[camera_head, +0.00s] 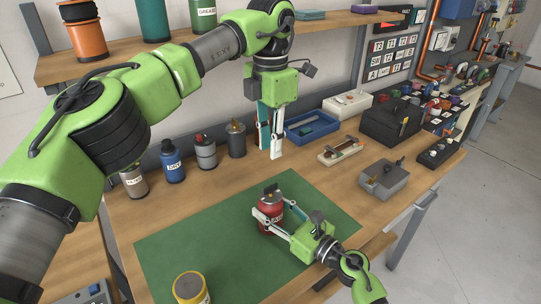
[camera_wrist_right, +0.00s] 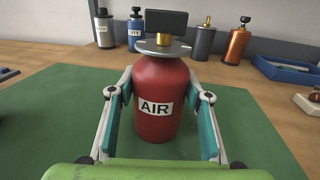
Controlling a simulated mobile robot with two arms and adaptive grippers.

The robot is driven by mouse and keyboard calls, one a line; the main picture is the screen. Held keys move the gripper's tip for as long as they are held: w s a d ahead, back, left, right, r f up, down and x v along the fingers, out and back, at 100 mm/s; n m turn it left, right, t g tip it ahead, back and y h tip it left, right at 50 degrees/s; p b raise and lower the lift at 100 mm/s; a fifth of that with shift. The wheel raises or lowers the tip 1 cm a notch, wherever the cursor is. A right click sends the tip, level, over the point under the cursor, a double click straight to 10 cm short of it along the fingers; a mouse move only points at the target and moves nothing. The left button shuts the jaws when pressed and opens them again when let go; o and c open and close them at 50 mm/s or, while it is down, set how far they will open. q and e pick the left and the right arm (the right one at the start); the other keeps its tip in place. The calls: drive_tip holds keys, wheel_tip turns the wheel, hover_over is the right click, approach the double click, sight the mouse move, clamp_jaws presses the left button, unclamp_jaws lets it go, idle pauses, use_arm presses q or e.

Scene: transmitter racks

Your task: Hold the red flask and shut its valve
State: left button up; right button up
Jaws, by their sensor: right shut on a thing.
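The red flask (camera_head: 268,215), labelled AIR, stands upright on a green mat (camera_head: 192,244). It also shows in the right wrist view (camera_wrist_right: 164,84), with a brass neck, a grey disc and a dark valve handle (camera_wrist_right: 167,22) on top. My right gripper (camera_head: 270,220) is shut around the flask's body, one finger on each side. My left gripper (camera_head: 270,142) hangs above the bench behind the flask, apart from it, fingers pointing down. I cannot clearly judge the gap between its fingers.
Several small flasks, including a blue one (camera_head: 172,160), stand behind the mat. A yellow-topped can (camera_head: 190,288) stands at the mat's front. A blue tray (camera_head: 311,126), a small tray (camera_head: 340,149) and a grey box (camera_head: 384,179) lie to the right. A shelf (camera_head: 130,58) spans above.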

idle(0.4)
drive_tip(key=o, duration=1.5)
